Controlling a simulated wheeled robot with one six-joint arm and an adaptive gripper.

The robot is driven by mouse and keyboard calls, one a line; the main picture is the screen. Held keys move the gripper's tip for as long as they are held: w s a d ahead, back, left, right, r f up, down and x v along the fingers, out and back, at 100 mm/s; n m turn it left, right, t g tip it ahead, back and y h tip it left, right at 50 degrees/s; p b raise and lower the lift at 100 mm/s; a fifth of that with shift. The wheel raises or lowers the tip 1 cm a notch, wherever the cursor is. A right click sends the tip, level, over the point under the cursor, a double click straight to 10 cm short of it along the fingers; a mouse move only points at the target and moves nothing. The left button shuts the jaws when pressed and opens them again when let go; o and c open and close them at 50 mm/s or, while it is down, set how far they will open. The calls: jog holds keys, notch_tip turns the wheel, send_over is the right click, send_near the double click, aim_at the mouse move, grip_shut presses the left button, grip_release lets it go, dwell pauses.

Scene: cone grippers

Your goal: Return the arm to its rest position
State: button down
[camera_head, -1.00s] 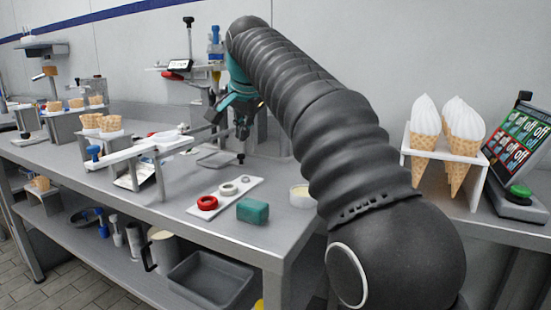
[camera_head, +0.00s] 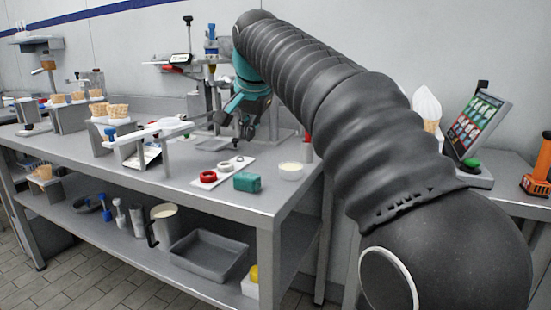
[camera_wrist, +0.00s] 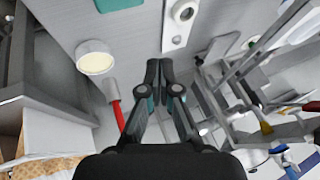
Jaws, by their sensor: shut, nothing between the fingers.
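My arm, in a black ribbed sleeve, stretches from the lower right to the upper middle of the head view. My gripper (camera_head: 245,130), dark with a teal wrist above it, hangs above the steel bench (camera_head: 120,180) near its back. In the wrist view my gripper (camera_wrist: 160,66) has its two fingertips together, with nothing between them. It is apart from the cup of cream and the white strip, which lie to either side of the fingertips in that view.
On the bench are a white strip (camera_head: 219,174) with rings, a teal block (camera_head: 247,182) and a cream cup (camera_head: 291,171). A white stand (camera_head: 155,130) is left of my gripper. A soft-serve cone (camera_head: 427,108), a screen (camera_head: 474,125) and an orange object (camera_head: 538,170) are at right.

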jog(key=s+d+f+n, duration=0.1)
jog(key=s+d+f, duration=0.3)
jog(key=s+d, duration=0.45)
jog(key=s+d+f+n, duration=0.1)
jog(key=s+d+f, duration=0.3)
jog(key=s+f, duration=0.3)
jog(key=s+d+f+n+h, duration=0.1)
jog(key=s+d+f, duration=0.3)
jog(key=s+f, duration=0.4)
jog(key=s+d+f+n, duration=0.2)
jog(key=s+d+f, duration=0.3)
jog(key=s+f, duration=0.2)
jog(key=shift+s+f+g+h, duration=0.4)
jog(key=shift+s, duration=0.1)
jog(key=shift+d, duration=0.1)
